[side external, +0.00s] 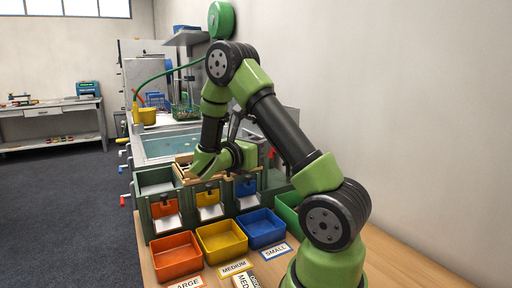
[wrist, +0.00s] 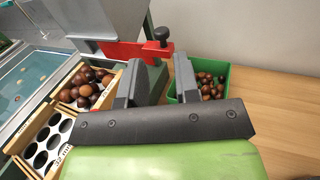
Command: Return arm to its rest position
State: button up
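My green and black arm (side external: 275,127) is bent over the sorting station in the side view. Its gripper (side external: 191,173) hangs low near the wooden-framed sorting tray, partly hidden at this small size. In the wrist view, the two grey fingers of my gripper (wrist: 149,77) stand apart with a gap between them. I see nothing held in the gap. The wooden tray holds brown chestnuts (wrist: 91,87) to the left of the fingers. A sizing plate with round holes (wrist: 47,141) lies below them.
A green bin (wrist: 225,77) with chestnuts stands right of the fingers. A red bar with a black knob (wrist: 161,36) lies just beyond them. Orange (side external: 175,257), yellow (side external: 221,241) and blue (side external: 262,228) bins stand before the chutes. A wall (side external: 400,110) rises at right.

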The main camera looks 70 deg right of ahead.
jog(key=shift+w+a, duration=0.25)
jog(key=shift+a, duration=0.3)
dwell(0.7)
jog(key=s+a+r+m+t+y, duration=0.2)
jog(key=a+m+t+y, duration=0.5)
jog(key=a, duration=0.6)
jog(key=s+a+r+m+t+y, duration=0.1)
jog(key=a+r+m+t+y, duration=0.3)
jog(key=a+m+t+y, duration=0.3)
jog(key=a+m+y, duration=0.3)
jog(key=a+y, duration=0.1)
jog(key=a, duration=0.3)
jog(key=shift+s+a+m+y, duration=0.25)
jog(key=shift+s+m+y, duration=0.05)
jog(key=shift+s, duration=0.1)
